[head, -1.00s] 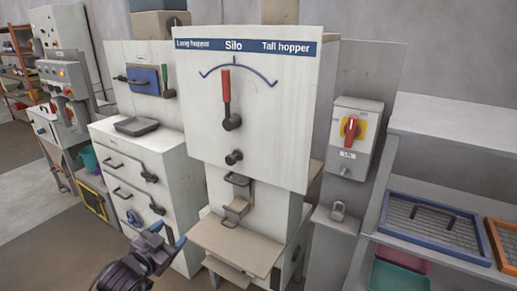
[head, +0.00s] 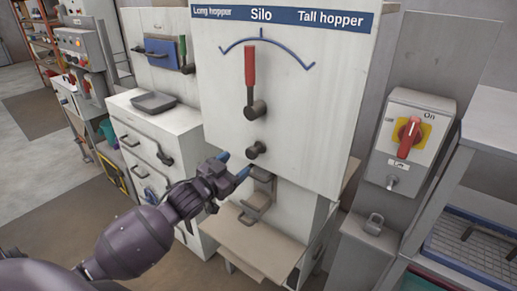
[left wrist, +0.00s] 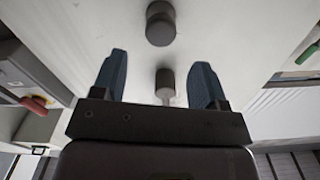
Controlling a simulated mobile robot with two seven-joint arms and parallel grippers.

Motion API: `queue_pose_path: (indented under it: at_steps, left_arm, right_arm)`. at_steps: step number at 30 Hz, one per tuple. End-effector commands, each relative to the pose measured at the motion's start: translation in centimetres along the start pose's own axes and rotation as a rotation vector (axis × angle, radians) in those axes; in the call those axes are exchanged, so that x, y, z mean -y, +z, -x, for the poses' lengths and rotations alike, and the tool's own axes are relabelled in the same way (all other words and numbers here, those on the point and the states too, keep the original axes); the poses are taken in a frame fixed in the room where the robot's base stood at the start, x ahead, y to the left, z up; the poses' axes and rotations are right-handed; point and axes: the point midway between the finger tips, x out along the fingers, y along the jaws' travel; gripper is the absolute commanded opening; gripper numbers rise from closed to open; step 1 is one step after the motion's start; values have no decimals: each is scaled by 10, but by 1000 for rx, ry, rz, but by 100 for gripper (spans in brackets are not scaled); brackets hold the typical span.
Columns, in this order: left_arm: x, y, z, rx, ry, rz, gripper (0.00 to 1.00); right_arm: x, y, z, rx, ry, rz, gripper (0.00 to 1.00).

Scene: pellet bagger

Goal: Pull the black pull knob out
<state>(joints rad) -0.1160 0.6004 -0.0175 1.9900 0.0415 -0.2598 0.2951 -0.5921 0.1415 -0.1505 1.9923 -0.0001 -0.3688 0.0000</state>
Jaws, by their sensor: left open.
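The black pull knob (head: 257,149) sticks out from the white Silo panel (head: 315,120), below the red-handled lever (head: 250,85). My left gripper (head: 236,164) is open and empty, with its blue fingertips just left of and below the knob in the head view. In the left wrist view the knob (left wrist: 166,80) shows between the two spread fingers (left wrist: 158,80), closer to the right one. Whether the fingertips reach past it is hard to tell. The lever's dark hub (left wrist: 160,23) is above it. My right gripper is not in view.
A bracket-like metal part (head: 254,208) and a beige shelf (head: 255,245) sit below the panel. A grey switch box (head: 409,140) with a red rotary handle stands to the right. White drawers (head: 150,135) stand to the left.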

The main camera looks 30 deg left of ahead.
Motion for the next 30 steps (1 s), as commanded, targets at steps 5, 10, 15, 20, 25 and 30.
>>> queue_pose_path:
  at_steps: [5,10,15,20,25,30]
  left_arm:
    - [0,-2,-27,-3,-1,-1,67]
    - [0,-1,-54,-1,-1,-1,67]
    - [0,-1,-77,0,0,-1,67]
    - [0,0,-91,0,0,-1,67]
    - [0,0,-96,0,0,-1,67]
    - [0,0,-97,0,0,-1,67]
  right_arm:
    - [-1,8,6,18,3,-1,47]
    - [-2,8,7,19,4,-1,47]
    - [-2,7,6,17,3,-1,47]
    - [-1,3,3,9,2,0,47]
    - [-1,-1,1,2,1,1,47]
    - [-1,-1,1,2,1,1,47]
